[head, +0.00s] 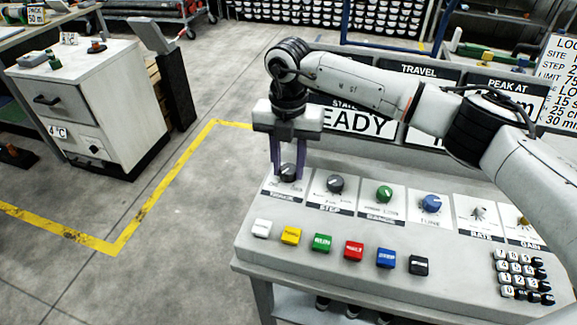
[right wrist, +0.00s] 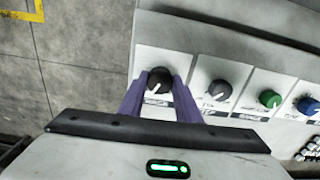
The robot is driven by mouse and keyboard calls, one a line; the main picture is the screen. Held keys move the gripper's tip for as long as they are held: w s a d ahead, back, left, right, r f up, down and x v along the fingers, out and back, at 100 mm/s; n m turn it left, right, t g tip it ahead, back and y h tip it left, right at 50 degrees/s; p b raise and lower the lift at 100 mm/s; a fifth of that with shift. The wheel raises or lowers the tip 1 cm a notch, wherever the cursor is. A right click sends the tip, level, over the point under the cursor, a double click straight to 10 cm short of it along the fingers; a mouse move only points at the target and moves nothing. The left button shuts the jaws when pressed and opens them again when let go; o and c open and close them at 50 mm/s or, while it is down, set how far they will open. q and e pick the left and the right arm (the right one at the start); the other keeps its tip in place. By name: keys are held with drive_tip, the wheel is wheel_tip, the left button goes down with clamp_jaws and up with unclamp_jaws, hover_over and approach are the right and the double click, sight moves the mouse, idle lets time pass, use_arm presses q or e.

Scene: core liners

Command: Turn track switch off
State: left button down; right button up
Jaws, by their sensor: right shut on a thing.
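The leftmost black knob (head: 288,172) sits on a white plate at the left end of the console; its label is partly hidden and too small to read surely. My right gripper (head: 289,174) reaches down over it, its purple fingers on either side. In the right wrist view the knob (right wrist: 158,80) stands between the two fingertips (right wrist: 160,82), and the gripper is shut on it. The knob's white pointer line shows there, tilted. I cannot make out which knob is labelled as the track switch. My left gripper is not in view.
A grey STEP knob (head: 335,184), a green knob (head: 384,194) and a blue TUNE knob (head: 431,204) stand in a row to the right. Several coloured buttons (head: 321,243) and a keypad (head: 520,275) lie in front. Display panels (head: 357,121) stand behind.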

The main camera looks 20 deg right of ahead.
drive_tip(key=n+b, duration=0.1)
drive_tip(key=n, duration=0.2)
drive_tip(key=n+b, duration=0.1)
drive_tip(key=n, duration=0.2)
drive_tip(key=shift+n, duration=0.3)
drive_tip(key=n, duration=0.3)
drive_tip(key=shift+n+b, duration=0.3)
drive_tip(key=shift+b, duration=0.1)
drive_tip(key=shift+n, duration=1.1)
drive_tip(key=shift+n+b, duration=0.4)
drive_tip(key=shift+n, duration=0.6)
drive_tip(key=o, duration=1.1)
drive_tip(key=shift+c, duration=0.2)
